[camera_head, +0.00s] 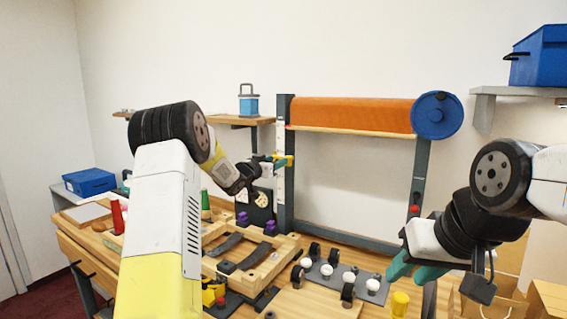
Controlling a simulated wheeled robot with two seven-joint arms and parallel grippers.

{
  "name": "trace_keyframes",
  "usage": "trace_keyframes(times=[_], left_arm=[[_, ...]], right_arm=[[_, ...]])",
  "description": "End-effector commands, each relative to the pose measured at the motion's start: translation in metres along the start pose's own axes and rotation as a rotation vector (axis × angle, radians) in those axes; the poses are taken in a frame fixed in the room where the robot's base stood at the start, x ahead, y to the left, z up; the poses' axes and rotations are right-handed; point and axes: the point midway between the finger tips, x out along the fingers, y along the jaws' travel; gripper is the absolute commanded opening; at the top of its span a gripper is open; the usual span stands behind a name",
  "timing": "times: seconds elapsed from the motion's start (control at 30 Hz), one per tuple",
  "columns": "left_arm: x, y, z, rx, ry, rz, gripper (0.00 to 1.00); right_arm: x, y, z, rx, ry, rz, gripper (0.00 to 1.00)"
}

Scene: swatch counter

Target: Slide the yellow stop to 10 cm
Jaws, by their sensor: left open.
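The yellow stop (284,161) sits on the upright post at the left of the orange roll's frame, beside a pale scale strip (281,135). The scale marks are too small to read. My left gripper (272,159) reaches in from the left with its teal fingertips at the stop. It is open, and I cannot tell whether the fingers touch the stop. My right gripper (416,270) is at the lower right, well away from the stop, its teal fingers apart and nothing visible between them.
The frame holds an orange roll (350,114) with a blue end disc (437,114). A wooden jig (255,262), a grey strip with white knobs (345,278) and a yellow cup (400,303) crowd the counter. Blue bins (90,182) stand at the sides.

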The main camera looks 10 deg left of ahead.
Motion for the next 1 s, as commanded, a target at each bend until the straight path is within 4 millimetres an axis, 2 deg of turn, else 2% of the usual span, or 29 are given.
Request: trace_keyframes(times=[0.13,0.3,0.5,1.0], left_arm=[[-0.015,-0.001,0.0,-0.001,-0.001,-0.002,0.46],[-0.045,-0.002,-0.001,0.0,-0.001,-0.003,0.46],[-0.071,-0.001,-0.001,0.0,0.002,-0.002,0.46],[-0.08,0.0,-0.006,0.005,-0.008,-0.015,0.46]], right_arm=[[0.0,0.0,0.0,0.0,0.0,0.0,0.36],[0.0,0.0,0.0,0.0,0.0,0.0,0.36],[0.0,0.0,0.0,0.0,0.0,0.0,0.36],[0.0,0.0,0.0,0.0,0.0,0.0,0.36]])
